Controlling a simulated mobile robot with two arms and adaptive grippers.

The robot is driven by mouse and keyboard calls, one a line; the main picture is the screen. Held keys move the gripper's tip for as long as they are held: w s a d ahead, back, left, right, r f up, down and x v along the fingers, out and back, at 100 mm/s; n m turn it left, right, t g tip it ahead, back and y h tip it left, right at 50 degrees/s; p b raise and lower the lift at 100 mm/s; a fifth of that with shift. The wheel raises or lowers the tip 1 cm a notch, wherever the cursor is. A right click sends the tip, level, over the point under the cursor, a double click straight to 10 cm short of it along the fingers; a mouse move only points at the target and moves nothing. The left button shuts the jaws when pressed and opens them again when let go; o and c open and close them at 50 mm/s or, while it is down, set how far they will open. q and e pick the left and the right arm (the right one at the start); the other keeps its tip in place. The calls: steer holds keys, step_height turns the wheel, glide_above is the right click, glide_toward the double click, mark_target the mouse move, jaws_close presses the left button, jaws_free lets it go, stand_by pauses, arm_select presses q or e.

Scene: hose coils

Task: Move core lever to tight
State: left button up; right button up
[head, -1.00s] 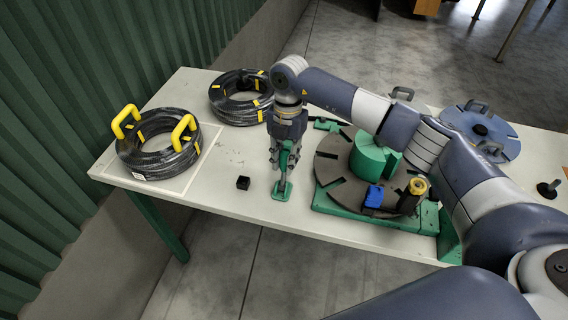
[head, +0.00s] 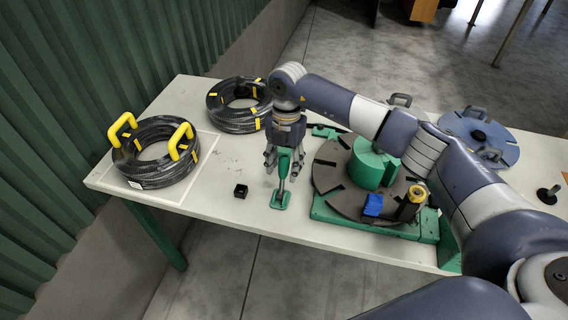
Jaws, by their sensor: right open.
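My right gripper (head: 283,163) points down at the near-middle of the table, open, with its fingers spread on either side of a green upright piece (head: 284,161). This looks like a lever handle; a thin grey rod joins it to a green foot (head: 281,199) on the table. I cannot tell whether a finger touches it. To its right is a dark slotted disc (head: 328,178) on a green base (head: 352,221), with a green split core (head: 371,165) at its centre. No tight marking is readable. My left gripper is not in view.
A hose coil (head: 150,171) with yellow handles lies at left, and another taped coil (head: 238,118) behind. A blue block (head: 373,205) sits on the disc's near edge. A blue disc (head: 460,125) lies at right.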

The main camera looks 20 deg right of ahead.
steer(key=shift+r, duration=0.1)
steer(key=r, duration=0.8)
steer(key=w+d+r, duration=0.1)
steer(key=r, duration=0.2)
steer(key=shift+w+r, duration=0.1)
steer(key=shift+r, duration=0.3)
steer(key=shift+f, duration=0.1)
